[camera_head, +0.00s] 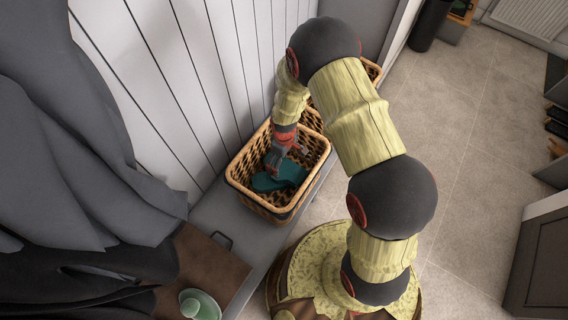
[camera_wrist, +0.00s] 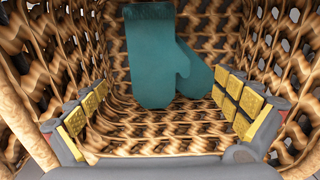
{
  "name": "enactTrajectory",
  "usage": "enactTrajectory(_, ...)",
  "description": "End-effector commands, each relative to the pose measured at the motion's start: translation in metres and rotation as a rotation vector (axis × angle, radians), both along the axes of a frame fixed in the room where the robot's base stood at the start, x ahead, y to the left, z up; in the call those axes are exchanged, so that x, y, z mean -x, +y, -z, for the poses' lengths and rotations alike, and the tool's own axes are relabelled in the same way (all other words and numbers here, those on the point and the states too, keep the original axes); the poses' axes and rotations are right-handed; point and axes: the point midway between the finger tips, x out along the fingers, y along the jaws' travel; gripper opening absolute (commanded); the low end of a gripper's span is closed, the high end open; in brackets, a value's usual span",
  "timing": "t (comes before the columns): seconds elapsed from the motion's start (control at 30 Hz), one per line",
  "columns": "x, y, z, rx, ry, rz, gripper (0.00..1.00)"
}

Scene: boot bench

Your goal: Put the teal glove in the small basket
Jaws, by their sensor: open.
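The teal glove (camera_head: 281,176) lies inside a wicker basket (camera_head: 241,181) on the grey bench. In the wrist view the glove (camera_wrist: 160,60) rests within the basket's woven walls (camera_wrist: 262,45), ahead of my fingers. My gripper (camera_head: 283,160) reaches down into the basket. In the wrist view my gripper (camera_wrist: 160,122) is open, with yellow pads at left and right and nothing between them. The glove looks apart from the pads. My arm hides part of the area behind the basket.
Another wicker basket (camera_head: 372,72) shows behind my arm. Dark coats (camera_head: 85,130) hang at the left. A panelled wall (camera_head: 190,70) stands behind the bench. The floor (camera_head: 470,150) at the right is clear.

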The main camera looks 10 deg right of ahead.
Motion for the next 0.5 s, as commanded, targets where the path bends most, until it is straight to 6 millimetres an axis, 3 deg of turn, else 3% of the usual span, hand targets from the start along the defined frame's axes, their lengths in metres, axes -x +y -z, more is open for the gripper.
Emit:
enactTrajectory(0.1, 0.000, 0.000, -0.021, 0.000, -0.001, 0.000, 1.00)
enactTrajectory(0.43, -0.001, 0.000, -0.039, -0.001, -0.004, 0.003, 1.00)
enactTrajectory(0.5, -0.005, -0.001, -0.050, -0.002, -0.013, 0.014, 1.00)
